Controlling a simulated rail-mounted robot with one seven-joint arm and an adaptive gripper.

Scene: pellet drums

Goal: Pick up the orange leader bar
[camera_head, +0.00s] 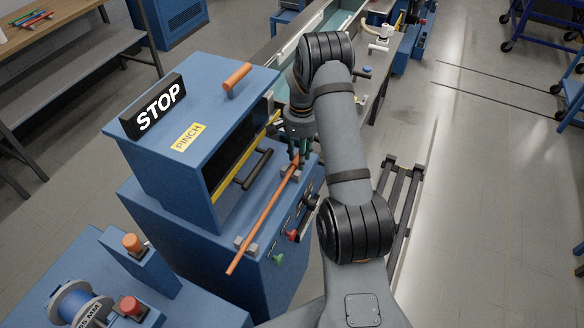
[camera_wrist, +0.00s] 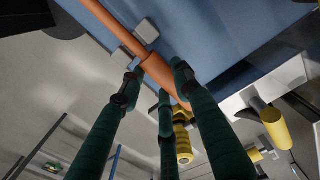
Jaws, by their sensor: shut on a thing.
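The orange leader bar (camera_head: 262,220) is a long thin rod lying slantwise along the front ledge of the blue machine with the STOP sign. It lies at two small grey holders (camera_head: 246,246); I cannot tell whether it is still resting in them. My gripper (camera_head: 302,152) is at the bar's far end, partly hidden by my arm. In the wrist view, the green fingers of my gripper (camera_wrist: 158,74) are closed around the thicker end of the bar (camera_wrist: 160,76), close to one grey holder (camera_wrist: 146,30).
The blue machine (camera_head: 165,150) has a yellow-edged opening and a dark handle (camera_head: 257,168) beside the bar. Another orange cylinder (camera_head: 237,76) lies on its top. Knobs (camera_head: 291,235) sit on its front. A blue unit with a spool (camera_head: 80,305) stands at lower left. Open floor lies right.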

